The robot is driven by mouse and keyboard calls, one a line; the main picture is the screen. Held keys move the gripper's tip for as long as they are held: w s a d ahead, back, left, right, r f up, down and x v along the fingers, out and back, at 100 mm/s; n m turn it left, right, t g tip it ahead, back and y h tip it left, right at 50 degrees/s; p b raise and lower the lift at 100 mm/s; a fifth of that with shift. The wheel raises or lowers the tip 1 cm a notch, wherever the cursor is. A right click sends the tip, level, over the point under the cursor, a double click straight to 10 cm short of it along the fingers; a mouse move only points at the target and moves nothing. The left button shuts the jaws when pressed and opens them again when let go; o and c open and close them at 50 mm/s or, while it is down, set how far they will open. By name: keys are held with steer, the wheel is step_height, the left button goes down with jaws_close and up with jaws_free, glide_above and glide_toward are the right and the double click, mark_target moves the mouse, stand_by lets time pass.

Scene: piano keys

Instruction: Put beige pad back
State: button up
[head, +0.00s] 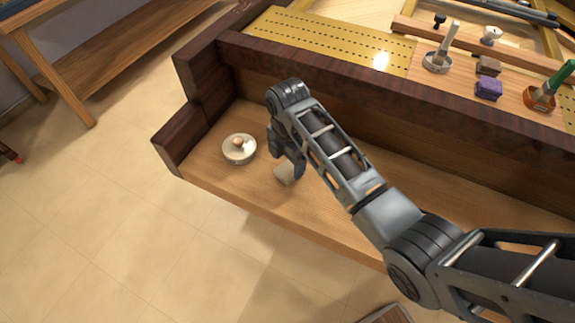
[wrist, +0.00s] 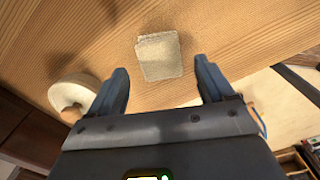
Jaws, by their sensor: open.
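The beige pad (head: 286,174) is a small block on the wooden key bed of the piano. In the wrist view the pad (wrist: 159,58) lies between and just beyond my two fingertips. My gripper (wrist: 164,80) is open, with a finger on either side of the pad's near end and nothing held. In the head view my gripper (head: 287,160) points down right at the pad and hides part of it.
A round lidded white pot (head: 239,148) stands left of my gripper on the key bed (head: 335,222). A dark raised rail (head: 395,115) runs behind. Purple (head: 488,88) and brown (head: 488,66) blocks and brushes sit on the upper shelf. The key bed's front edge is open to the floor.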

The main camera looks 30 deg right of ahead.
mark_target(287, 170)
step_height(287, 170, up, 8)
steer(key=shift+r, duration=0.2)
steer(key=s+a+f+m+t, duration=0.1)
steer(key=s+f, duration=0.1)
steer(key=f, duration=0.1)
steer(key=s+a+f+m+t+y, duration=0.1)
steer(key=s+a+f+m, duration=0.1)
steer(key=s, duration=0.1)
steer(key=s+a+f+m+t, duration=0.1)
steer(key=s+a+f, duration=0.1)
steer(key=s+f, duration=0.1)
steer(key=shift+a+f, duration=0.15)
steer(key=shift+f, duration=0.15)
steer(key=s+a+m+t, duration=0.1)
steer(key=s+m+t, duration=0.45)
steer(key=s, duration=0.75)
steer(key=s+d+r+m+t, duration=0.2)
steer(key=s+r+m, duration=0.1)
steer(key=s+r, duration=0.3)
steer(key=s+d+r+m+t, duration=0.2)
steer(key=s+r+m, duration=0.2)
steer(key=s+r, duration=0.3)
steer(key=s+d+r+m+t+h, duration=0.1)
steer(key=s+r+m, duration=0.3)
steer(key=r, duration=0.5)
steer(key=shift+s+d+r+t, duration=0.15)
steer(key=shift+s+d+t, duration=0.55)
steer(key=shift+s, duration=0.55)
